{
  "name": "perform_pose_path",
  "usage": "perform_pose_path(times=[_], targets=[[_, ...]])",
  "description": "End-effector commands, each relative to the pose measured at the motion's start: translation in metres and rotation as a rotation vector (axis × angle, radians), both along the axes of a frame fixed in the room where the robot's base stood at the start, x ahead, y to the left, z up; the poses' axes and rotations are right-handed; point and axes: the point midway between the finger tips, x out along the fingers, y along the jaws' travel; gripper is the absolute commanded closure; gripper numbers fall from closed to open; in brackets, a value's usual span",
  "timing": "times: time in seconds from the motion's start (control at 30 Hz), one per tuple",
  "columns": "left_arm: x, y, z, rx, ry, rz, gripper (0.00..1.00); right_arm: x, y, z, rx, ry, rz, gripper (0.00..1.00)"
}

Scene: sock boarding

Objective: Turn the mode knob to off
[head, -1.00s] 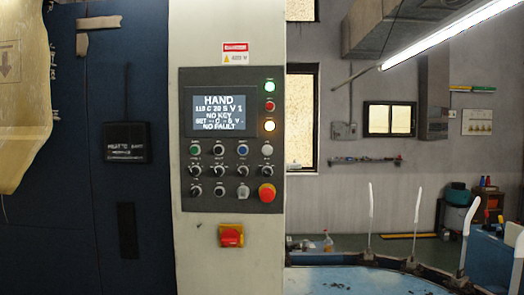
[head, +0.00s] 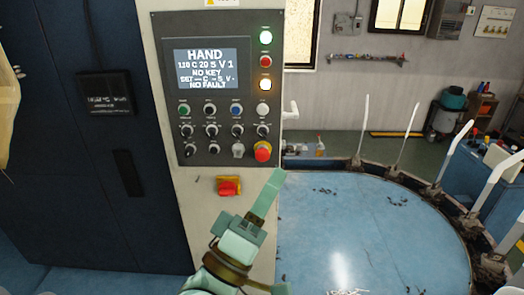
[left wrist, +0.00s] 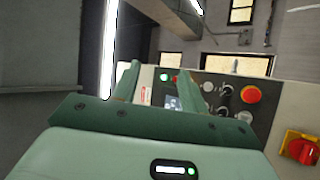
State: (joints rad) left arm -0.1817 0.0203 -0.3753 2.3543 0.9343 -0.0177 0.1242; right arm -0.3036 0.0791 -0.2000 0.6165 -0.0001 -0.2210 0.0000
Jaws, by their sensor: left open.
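The control panel (head: 219,75) is on a pale cabinet front, its screen (head: 206,64) reading HAND, NO KEY and NO FAULT. Below the screen are rows of coloured buttons and black knobs (head: 211,131). Their labels are too small to read, so I cannot tell which is the mode knob. My left gripper (head: 270,186) is open and empty, below and right of the panel, apart from the knobs. In the left wrist view its two fingers (left wrist: 158,84) point toward the panel (left wrist: 205,97), partly covering it. My right gripper is not in view.
A red emergency stop (head: 263,151) is at the panel's lower right. A red and yellow switch (head: 228,186) is below the panel. A round blue table (head: 365,225) with upright white forms (head: 410,125) stands at right. A dark blue cabinet (head: 60,180) is at left.

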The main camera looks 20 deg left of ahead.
Motion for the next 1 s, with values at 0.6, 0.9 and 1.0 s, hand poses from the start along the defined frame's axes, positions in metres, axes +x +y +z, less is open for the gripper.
perform_pose_path(times=[0.6,0.9,1.0], targets=[[0.08,0.035,-0.041,-1.913,0.436,-0.193,0.57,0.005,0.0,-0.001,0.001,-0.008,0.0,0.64],[0.142,0.054,-0.043,-1.91,0.433,-0.191,0.57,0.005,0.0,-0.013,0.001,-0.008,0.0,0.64],[0.167,0.061,-0.044,-1.911,0.432,-0.19,0.57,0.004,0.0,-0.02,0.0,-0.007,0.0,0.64]])
